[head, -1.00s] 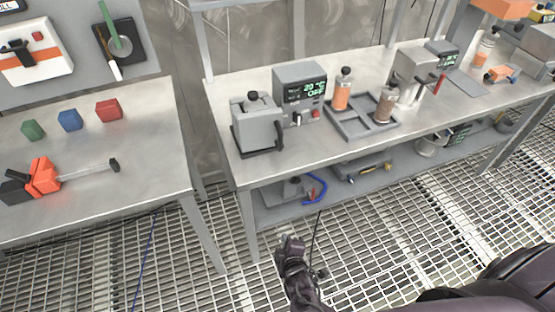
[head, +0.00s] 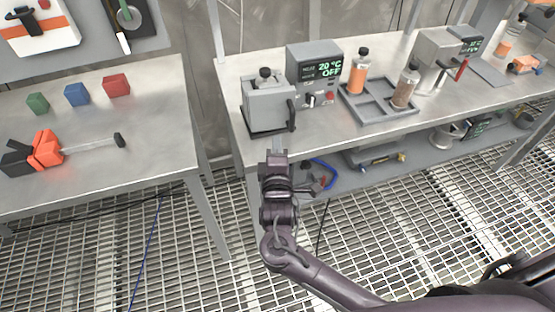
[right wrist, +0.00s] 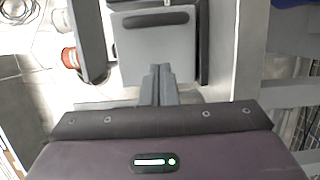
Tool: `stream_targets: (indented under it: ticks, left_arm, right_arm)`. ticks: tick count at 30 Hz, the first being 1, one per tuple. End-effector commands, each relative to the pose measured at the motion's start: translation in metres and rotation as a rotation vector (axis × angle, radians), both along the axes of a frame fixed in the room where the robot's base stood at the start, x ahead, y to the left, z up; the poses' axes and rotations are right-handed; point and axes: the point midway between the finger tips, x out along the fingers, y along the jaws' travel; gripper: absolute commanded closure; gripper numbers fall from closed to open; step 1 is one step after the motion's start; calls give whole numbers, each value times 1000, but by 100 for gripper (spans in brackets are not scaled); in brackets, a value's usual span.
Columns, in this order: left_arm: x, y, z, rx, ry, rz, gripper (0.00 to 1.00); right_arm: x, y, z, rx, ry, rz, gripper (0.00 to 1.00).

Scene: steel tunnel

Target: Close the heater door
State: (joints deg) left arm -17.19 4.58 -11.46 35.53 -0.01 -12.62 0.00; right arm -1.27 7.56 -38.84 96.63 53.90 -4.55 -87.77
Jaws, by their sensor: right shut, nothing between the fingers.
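The heater (head: 268,106) is a grey box with a black knob on top, on the steel bench. A dark handle (head: 292,116) stands at its front right corner; how far the door is open is hard to tell here. In the right wrist view the heater's grey face (right wrist: 160,48) lies just beyond the fingers, and a dark-edged panel (right wrist: 88,38), probably the door, stands out to its left. My right gripper (head: 275,148) is shut and empty, just in front of the heater at the bench edge. It also shows in the right wrist view (right wrist: 158,82). My left gripper is out of view.
A control unit (head: 315,75) reading 20 °C OFF stands beside the heater. Right of it a grey tray (head: 376,116) holds an orange bottle (head: 358,72) and a brown one (head: 404,88). A lower shelf (head: 345,172) lies under the bench edge. The left table is separate.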

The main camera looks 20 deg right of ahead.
Motion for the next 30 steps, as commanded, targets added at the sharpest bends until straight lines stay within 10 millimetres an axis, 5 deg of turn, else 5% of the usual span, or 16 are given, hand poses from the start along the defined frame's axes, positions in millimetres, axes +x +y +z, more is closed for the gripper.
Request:
stream_targets:
  ticks: [7,30]
  left_arm:
    - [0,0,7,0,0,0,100]
    - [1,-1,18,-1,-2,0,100]
  right_arm:
    - [29,-27,1,-3,1,0,100]
    - [52,-55,2,-1,1,-1,100]
